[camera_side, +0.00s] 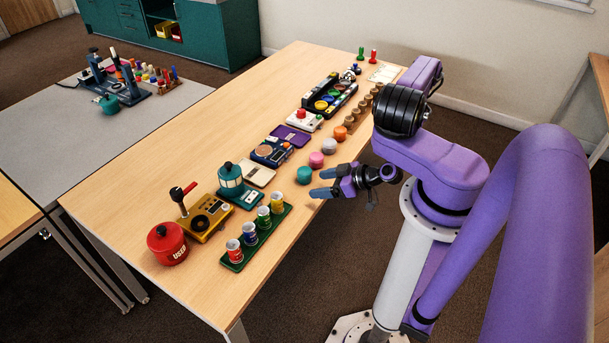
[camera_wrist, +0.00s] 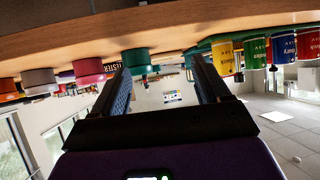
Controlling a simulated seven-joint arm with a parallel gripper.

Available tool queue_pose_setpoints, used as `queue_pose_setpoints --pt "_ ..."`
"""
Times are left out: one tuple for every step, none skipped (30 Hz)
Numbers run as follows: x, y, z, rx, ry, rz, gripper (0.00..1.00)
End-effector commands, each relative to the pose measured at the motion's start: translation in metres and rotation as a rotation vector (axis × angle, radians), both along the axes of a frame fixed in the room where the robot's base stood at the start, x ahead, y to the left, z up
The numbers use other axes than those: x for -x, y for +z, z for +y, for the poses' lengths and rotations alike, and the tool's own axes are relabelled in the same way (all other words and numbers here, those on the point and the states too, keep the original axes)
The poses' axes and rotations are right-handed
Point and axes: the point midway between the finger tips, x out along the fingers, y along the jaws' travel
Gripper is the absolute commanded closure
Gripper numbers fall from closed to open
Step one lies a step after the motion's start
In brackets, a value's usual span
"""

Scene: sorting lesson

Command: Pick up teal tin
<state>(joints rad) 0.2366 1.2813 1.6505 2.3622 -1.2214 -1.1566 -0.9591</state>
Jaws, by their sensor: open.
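The teal tin (camera_side: 304,175) stands upright near the table's front edge, at the near end of a row of coloured tins. My gripper (camera_side: 322,183) is open and empty, just right of the teal tin, with its fingers pointing towards it. In the wrist view, which is upside down, the teal tin (camera_wrist: 137,62) shows between the fingers (camera_wrist: 159,66), nearer the left one. The tin appears beyond the fingertips; whether they touch it I cannot tell.
A pink tin (camera_side: 316,159), a grey tin (camera_side: 329,147) and an orange tin (camera_side: 341,132) stand close behind the teal one. A green tray (camera_side: 234,264) with several labelled cans is at the near left.

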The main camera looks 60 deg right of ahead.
Motion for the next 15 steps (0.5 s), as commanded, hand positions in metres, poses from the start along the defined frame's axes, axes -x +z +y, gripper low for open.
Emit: queue_pose_setpoints --pt "0.001 0.001 -0.002 -0.006 -0.066 -0.029 0.24" --pt "0.001 0.002 -0.004 -0.005 -0.1 -0.046 0.24" --pt "0.002 0.003 -0.006 -0.003 -0.141 -0.065 0.24" --pt "0.002 0.004 -0.008 -0.001 -0.169 -0.078 0.24" --pt "0.002 0.005 -0.009 0.002 -0.193 -0.09 0.24" --pt "0.003 0.006 -0.011 0.004 -0.221 -0.104 0.24" --pt "0.003 0.007 -0.012 0.006 -0.238 -0.112 0.24" --pt "0.003 0.007 -0.013 0.008 -0.254 -0.118 0.24" --pt "0.004 0.008 -0.014 0.011 -0.268 -0.124 0.24" --pt "0.004 0.008 -0.014 0.012 -0.275 -0.127 0.24" --pt "0.003 0.008 -0.015 0.013 -0.279 -0.129 0.24" --pt "0.002 0.007 -0.015 0.013 -0.282 -0.13 0.24" --pt "0.001 0.007 -0.015 0.015 -0.283 -0.13 0.24" --pt "0.0 0.005 -0.015 0.015 -0.28 -0.128 0.24" --pt "-0.003 0.004 -0.016 0.016 -0.28 -0.127 0.24"
